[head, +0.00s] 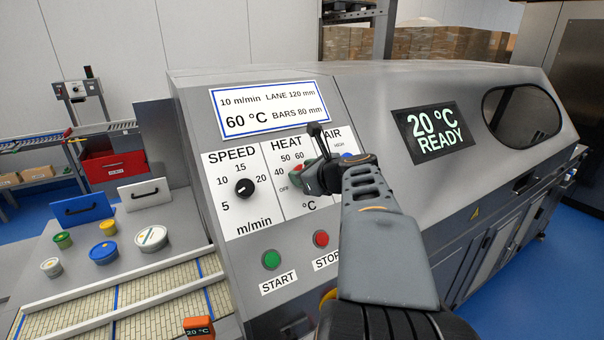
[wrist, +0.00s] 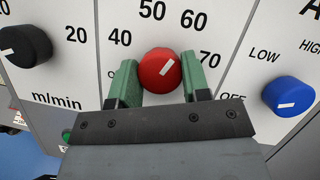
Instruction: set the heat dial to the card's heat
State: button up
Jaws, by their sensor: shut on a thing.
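The heat dial (wrist: 158,68) is a red round knob with a white mark, sitting between my gripper's two green fingers (wrist: 160,82) in the wrist view. The fingers are shut on its sides. Its white mark points up and to the right, toward the 60 label. In the head view, my gripper (head: 312,178) hides most of the dial, and only a bit of red shows. The card (head: 270,108) above the dials has a blue border and reads 60 °C, 10 m/min, lane 120 mm, bars 80 mm.
The black speed dial (head: 244,188) is left of the heat dial, and the blue air dial (wrist: 288,96) is right. Green start (head: 271,259) and red stop (head: 321,239) buttons sit below. A display (head: 435,132) reads 20 °C READY. Tubs stand at the left.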

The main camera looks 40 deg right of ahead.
jog(key=o, duration=0.9)
jog(key=shift+o, duration=0.2)
jog(key=b+v, duration=0.2)
jog(key=v, duration=1.1)
jog(key=shift+s+r, duration=0.25)
jog(key=shift+s, duration=0.1)
